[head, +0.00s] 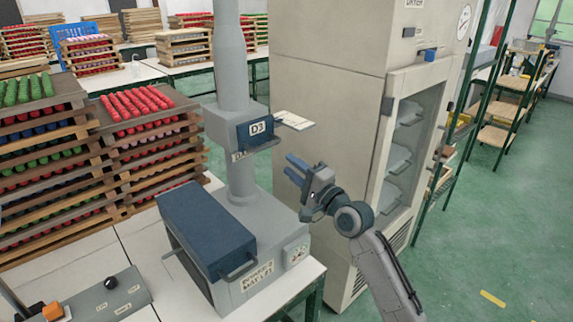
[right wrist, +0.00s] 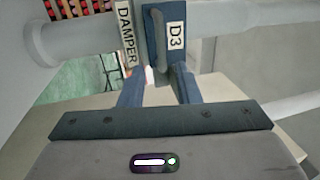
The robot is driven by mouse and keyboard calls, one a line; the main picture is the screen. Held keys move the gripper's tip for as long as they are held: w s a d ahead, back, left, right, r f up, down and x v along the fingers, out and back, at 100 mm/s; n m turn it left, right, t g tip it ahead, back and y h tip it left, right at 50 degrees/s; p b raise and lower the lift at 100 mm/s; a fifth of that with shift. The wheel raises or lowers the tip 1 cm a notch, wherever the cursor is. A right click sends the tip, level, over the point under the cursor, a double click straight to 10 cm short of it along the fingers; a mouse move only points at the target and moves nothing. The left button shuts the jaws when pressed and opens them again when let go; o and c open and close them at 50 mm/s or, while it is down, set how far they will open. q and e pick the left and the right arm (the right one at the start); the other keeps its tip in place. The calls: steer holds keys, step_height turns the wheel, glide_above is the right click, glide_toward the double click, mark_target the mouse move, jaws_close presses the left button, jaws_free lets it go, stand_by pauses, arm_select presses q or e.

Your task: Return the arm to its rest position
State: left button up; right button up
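My right gripper (head: 288,164) is open and empty in the head view, raised in front of the pale cabinet. Its two blue fingers point left, towards the blue block marked D3 (head: 257,131) on the grey vertical pipe. A small gap shows between the fingertips and that block. In the right wrist view the spread fingers (right wrist: 159,76) show with the D3 block (right wrist: 155,40) beyond them, beside a "DAMPER" label. My left gripper is not in view.
A grey machine with a dark blue box (head: 205,228) stands on the white table below the pipe. The tall dryer cabinet (head: 325,90) is close behind my right arm. Stacked wooden trays (head: 150,160) of coloured pieces stand at left. Green floor (head: 480,220) is open at right.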

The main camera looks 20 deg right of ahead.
stand_by(0.4)
steer(key=s+a+f+n+g+h, duration=0.15)
steer(key=s+f+n+g, duration=0.25)
steer(key=s+f, duration=0.45)
steer(key=s+a+f+n+g+h, duration=0.15)
steer(key=s+f+n+g, duration=0.35)
steer(key=f, duration=0.6)
steer(key=s+d+f+n+g+h, duration=0.25)
steer(key=s+f, duration=0.25)
steer(key=s, duration=0.8)
steer(key=s+d+f+n+g+h, duration=0.1)
steer(key=s+f+n+g+h, duration=0.25)
steer(key=s, duration=0.95)
step_height(320, 180, down, 31)
steer(key=d+g+y, duration=0.1)
steer(key=d+g, duration=0.1)
steer(key=s+d+f+b, duration=0.1)
steer(key=s+f, duration=1.7)
steer(key=f, duration=0.3)
steer(key=shift+s+d+m+g, duration=0.3)
steer(key=shift+s+d+g, duration=0.1)
